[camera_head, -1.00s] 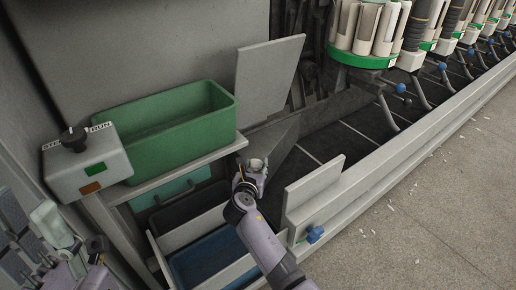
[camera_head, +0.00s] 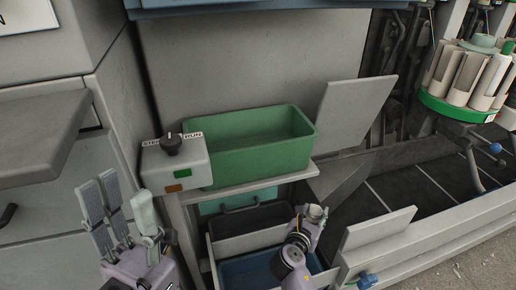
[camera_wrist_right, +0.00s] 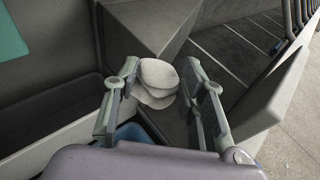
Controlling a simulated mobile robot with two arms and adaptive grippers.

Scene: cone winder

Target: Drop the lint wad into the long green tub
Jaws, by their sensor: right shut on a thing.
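The long green tub (camera_head: 255,158) stands on a grey shelf near the middle of the head view, open at the top; no wad shows in it. My right gripper (camera_head: 312,212) is in front of and below the tub's right end, outside it. It is shut on the pale, rounded lint wad (camera_wrist_right: 157,80), which sits between its fingers in the right wrist view. In the head view the wad is small and hard to tell from the fingertips. My left gripper (camera_head: 128,205) is at the lower left, its fingers apart with nothing between them.
A control box (camera_head: 176,165) with a black knob stands against the tub's left end. A grey upright panel (camera_head: 355,112) rises right of the tub. Below the shelf (camera_head: 240,185) is a blue bin (camera_head: 250,270). A grey ledge (camera_head: 40,135) juts out at the left.

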